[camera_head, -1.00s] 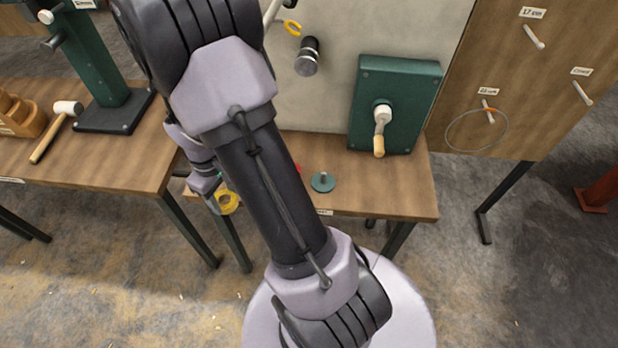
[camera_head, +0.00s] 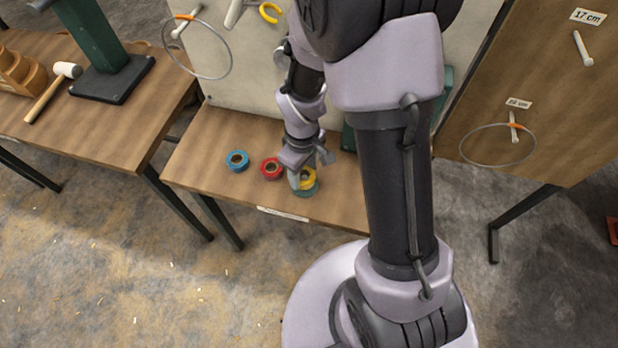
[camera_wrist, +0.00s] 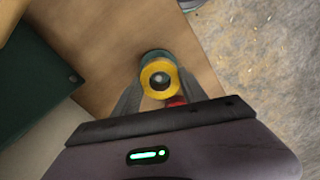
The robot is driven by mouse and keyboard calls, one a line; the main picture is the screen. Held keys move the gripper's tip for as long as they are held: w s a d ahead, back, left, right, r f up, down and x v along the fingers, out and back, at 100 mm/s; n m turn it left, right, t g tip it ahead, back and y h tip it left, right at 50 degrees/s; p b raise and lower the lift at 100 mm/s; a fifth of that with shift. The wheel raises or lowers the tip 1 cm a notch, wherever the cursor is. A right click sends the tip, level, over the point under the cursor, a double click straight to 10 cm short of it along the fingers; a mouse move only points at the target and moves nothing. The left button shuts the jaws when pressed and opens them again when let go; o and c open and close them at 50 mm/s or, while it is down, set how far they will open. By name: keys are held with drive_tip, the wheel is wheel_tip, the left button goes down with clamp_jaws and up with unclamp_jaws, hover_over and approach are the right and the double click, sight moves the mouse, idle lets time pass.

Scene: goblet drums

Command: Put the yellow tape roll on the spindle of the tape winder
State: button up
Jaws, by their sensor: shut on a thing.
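My gripper (camera_head: 303,176) is shut on the yellow tape roll (camera_head: 311,182), near the front edge of the middle table. The winder's round teal base (camera_head: 304,193) shows just under the roll. In the wrist view the yellow roll (camera_wrist: 146,79) sits between the two fingers with its hole facing the camera. A dark grey spindle tip (camera_wrist: 160,81) shows within the hole, and the teal base (camera_wrist: 154,54) shows beyond the roll. I cannot tell how far down the spindle the roll is.
A red tape roll (camera_head: 271,169) lies close left of my gripper, and a blue tape roll (camera_head: 237,161) lies farther left. A dark green box (camera_wrist: 30,85) stands beside the winder. The table's front edge (camera_head: 270,210) is close.

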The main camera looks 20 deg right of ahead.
drive_tip(key=shift+f+b, duration=0.45)
drive_tip(key=shift+f, duration=0.95)
drive_tip(key=o, duration=1.4)
drive_tip(key=shift+d, duration=0.1)
wheel_tip(320, 180, up, 17)
drive_tip(key=m+t+p, duration=0.1)
drive_tip(key=m+p, duration=0.1)
drive_tip(key=p, duration=0.3)
drive_tip(key=s+a+r+m+t, duration=0.1)
drive_tip(key=s+r+m, duration=0.2)
drive_tip(key=s+r, duration=0.1)
drive_tip(key=s+a+r+m+t+y, duration=0.1)
drive_tip(key=s+r+m+t, duration=0.1)
drive_tip(key=r, duration=0.4)
drive_tip(key=s+a+r+m+t+y, duration=0.1)
drive_tip(key=s+a+r+m, duration=0.1)
drive_tip(key=s+r, duration=0.4)
drive_tip(key=shift+s+m+t, duration=0.4)
drive_tip(key=shift+m, duration=0.5)
